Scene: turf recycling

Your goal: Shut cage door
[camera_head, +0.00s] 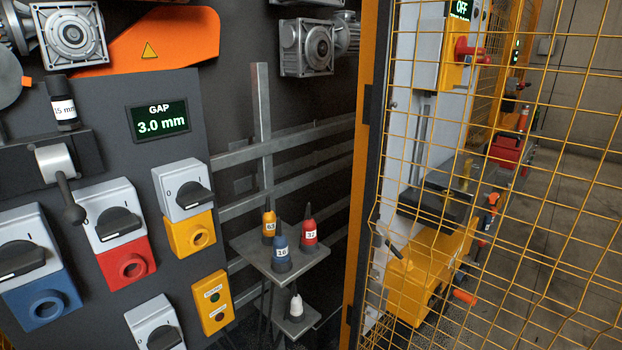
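A yellow wire-mesh panel (545,205), which looks like the cage door, fills the right of the head view. Its left side stands at an orange upright post (357,200) with dark fittings along it. Grey and yellow machinery shows through the mesh. I cannot tell whether the panel is open or shut, as its right edge runs out of the picture and no latch is clear. My gripper is not in view.
A dark control panel with a GAP display (160,122) reading 3.0 mm and several rotary switches is at left. A small grey shelf (252,252) holds yellow, blue and red labelled pieces. Bare grey floor (575,190) shows behind the mesh at right.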

